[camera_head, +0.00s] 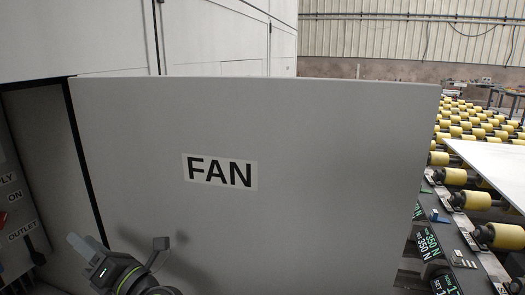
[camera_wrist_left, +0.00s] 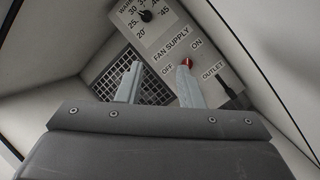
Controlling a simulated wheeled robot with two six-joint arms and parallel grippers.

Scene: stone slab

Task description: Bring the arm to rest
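My left gripper (camera_head: 82,245) is at the lower left of the head view, in front of the open cabinet beside the grey FAN door (camera_head: 250,150). In the left wrist view its two fingers (camera_wrist_left: 158,75) stand apart with nothing between them, so it is open. Past the fingers is a panel (camera_wrist_left: 183,30) with a dial (camera_wrist_left: 146,15) and a FAN SUPPLY switch with a red tip (camera_wrist_left: 187,62). The tip shows just beyond the right finger; I cannot tell whether they touch. My right gripper is not in view.
A dark grille (camera_wrist_left: 112,74) lies behind the left finger. A black plug (camera_wrist_left: 235,95) sits below the OUTLET label. The FAN door fills the middle of the head view. Yellow rollers (camera_head: 475,200) and a pale slab (camera_head: 495,165) stand at the right.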

